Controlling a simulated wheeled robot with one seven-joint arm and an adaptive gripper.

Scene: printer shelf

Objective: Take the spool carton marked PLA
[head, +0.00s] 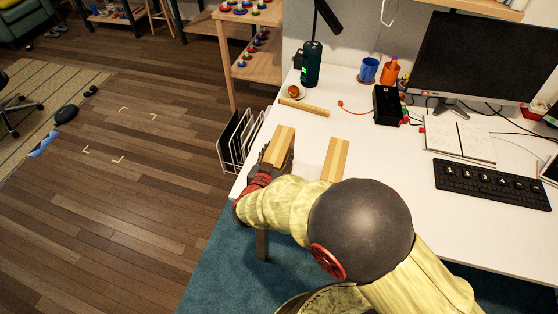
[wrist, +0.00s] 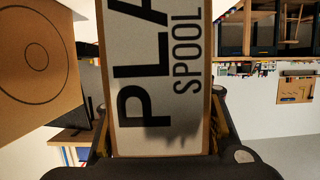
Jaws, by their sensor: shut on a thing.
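The spool carton marked PLA (wrist: 185,75) fills the middle of the wrist view, with a white label reading "PLA" and "SPOOL" turned sideways and brown cardboard edges. My gripper (wrist: 165,145) is shut on it, with a finger on each side. In the head view my gripper (head: 260,178) is at the desk's left edge, at a narrow brown carton with a pale tape strip (head: 280,146), which appears to be the held one. The arm hides its lower part, so I cannot tell whether it touches the desk.
A second taped carton (head: 335,160) stands to the right on the white desk (head: 380,150). A brown carton with printed circles (wrist: 38,58) is close at left in the wrist view. A white wire rack (head: 238,140) stands beside the desk. A wooden ruler-like bar (head: 304,107) lies behind.

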